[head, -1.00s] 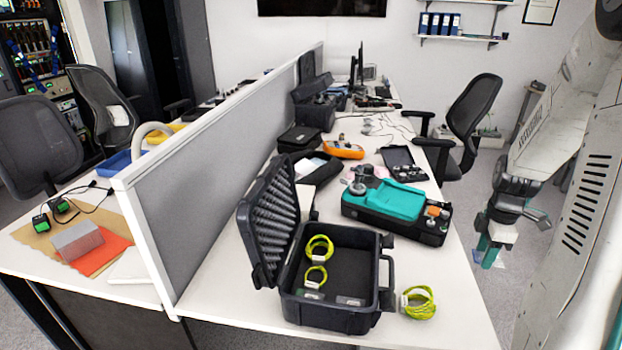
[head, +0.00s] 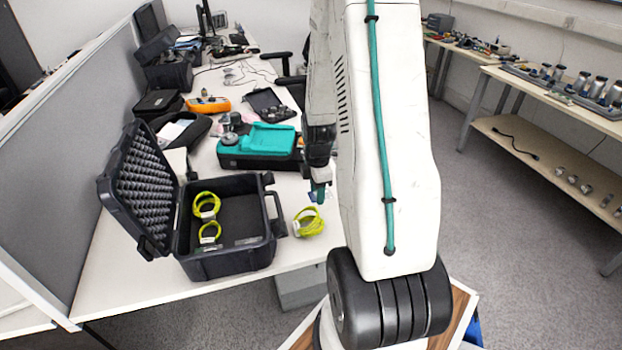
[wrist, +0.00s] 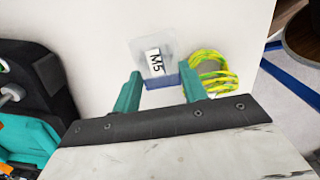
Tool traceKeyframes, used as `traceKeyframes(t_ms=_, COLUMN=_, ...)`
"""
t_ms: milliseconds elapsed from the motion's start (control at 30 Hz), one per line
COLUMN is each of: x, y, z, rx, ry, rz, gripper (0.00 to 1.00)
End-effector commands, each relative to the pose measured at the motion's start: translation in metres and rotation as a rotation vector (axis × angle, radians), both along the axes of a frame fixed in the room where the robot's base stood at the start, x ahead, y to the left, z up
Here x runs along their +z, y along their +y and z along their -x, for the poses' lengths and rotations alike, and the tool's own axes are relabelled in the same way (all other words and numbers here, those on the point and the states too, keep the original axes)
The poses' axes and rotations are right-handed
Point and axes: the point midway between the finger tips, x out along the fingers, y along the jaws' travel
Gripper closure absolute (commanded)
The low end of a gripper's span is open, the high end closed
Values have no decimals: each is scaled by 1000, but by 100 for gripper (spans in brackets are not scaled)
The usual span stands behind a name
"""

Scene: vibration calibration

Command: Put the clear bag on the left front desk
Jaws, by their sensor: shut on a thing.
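My gripper (wrist: 160,72) is shut on the clear bag (wrist: 168,48), a small see-through bag with a white "M5" label and a blue lower edge. In the wrist view the bag stands out beyond the teal fingertips, over a white desk top. In the head view my gripper (head: 318,192) hangs at the right edge of the white desk (head: 105,285), and the bag is too small to make out clearly. A grey divider stands along this desk's left side. A piece of another white desk top (head: 18,318) shows beyond it.
An open black case (head: 228,262) with yellow-green cable coils stands on the desk. A yellow-green coil (head: 308,222) lies right of it, also in the wrist view (wrist: 212,72). A teal-and-black device (head: 262,142) sits behind. Bare desk shows left of the case.

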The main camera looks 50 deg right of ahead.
Motion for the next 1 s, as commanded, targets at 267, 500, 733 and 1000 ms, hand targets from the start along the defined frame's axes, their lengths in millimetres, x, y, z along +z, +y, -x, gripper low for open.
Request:
traceKeyframes(t_ms=267, x=-7, y=-51, z=-46, rx=-1, ry=-1, rz=1, gripper=79)
traceKeyframes(t_ms=500, x=-10, y=-64, z=-57, rx=1, ry=1, rz=-1, gripper=79)
traceKeyframes(t_ms=733, x=-39, y=-64, z=-57, rx=1, ry=3, rz=-3, gripper=79)
traceKeyframes(t_ms=1000, x=-43, y=-64, z=-57, rx=1, ry=0, rz=0, gripper=79)
